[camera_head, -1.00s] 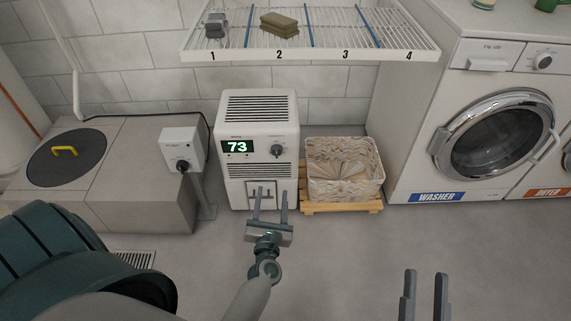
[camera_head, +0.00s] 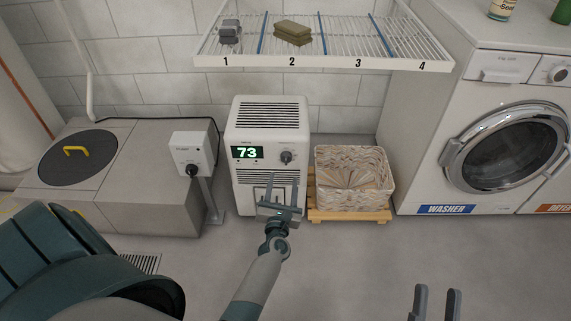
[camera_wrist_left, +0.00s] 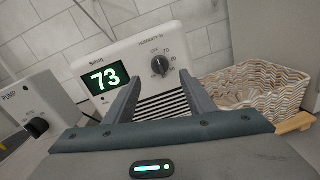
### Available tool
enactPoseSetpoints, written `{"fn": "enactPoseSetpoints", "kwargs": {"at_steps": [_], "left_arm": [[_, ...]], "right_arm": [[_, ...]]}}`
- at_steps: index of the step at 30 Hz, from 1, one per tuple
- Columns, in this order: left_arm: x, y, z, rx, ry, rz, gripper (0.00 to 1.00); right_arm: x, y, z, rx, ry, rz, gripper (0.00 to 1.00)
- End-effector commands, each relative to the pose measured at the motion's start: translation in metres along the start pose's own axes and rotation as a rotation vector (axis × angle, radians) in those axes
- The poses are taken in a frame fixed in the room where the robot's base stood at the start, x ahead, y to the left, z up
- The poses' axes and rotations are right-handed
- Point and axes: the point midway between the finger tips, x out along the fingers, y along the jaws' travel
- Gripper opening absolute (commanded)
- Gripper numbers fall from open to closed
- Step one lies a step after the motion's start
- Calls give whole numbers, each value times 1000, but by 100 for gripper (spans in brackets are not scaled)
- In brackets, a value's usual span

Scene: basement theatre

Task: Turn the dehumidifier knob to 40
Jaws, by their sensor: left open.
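The white dehumidifier (camera_head: 268,115) stands upright on the floor, its green display (camera_head: 247,153) reading 73. Its dark round knob (camera_head: 287,157) is right of the display; it also shows in the left wrist view (camera_wrist_left: 160,65), under a humidity label with a printed scale around it. I cannot read the pointer's setting surely. My left gripper (camera_head: 283,178) is open and empty in front of the lower grille, its fingertips just below the knob. In the left wrist view, the fingers (camera_wrist_left: 161,80) reach up on either side below the knob, apart from it. My right gripper (camera_head: 437,290) is open and empty over the floor.
A pump box (camera_head: 188,150) with its own knob stands left of the dehumidifier. A woven basket (camera_head: 352,178) on a wooden pallet is close on the right. A wire shelf (camera_head: 340,63) overhangs behind. The washer (camera_head: 430,150) stands further right.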

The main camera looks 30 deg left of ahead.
Motion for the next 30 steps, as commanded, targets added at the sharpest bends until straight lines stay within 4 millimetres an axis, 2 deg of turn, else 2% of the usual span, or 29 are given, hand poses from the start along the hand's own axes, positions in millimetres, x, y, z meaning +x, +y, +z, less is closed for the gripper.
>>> {"fn": "enactPoseSetpoints", "kwargs": {"at_steps": [1,9,15,21,29,30], "left_arm": [[11,0,0,0,-2,1,50],[58,0,0,0,-2,1,50],[81,0,0,1,-1,0,50],[90,0,0,1,0,0,50],[90,0,0,1,0,0,50],[90,0,0,1,0,0,45]], "right_arm": [[-1,-1,-1,1,13,-2,31],[-2,0,-12,-6,83,-4,31],[7,7,-24,-22,151,-7,31],[12,11,-33,-31,190,0,31],[12,12,-32,-29,189,6,31],[12,11,-32,-28,186,6,31]]}}
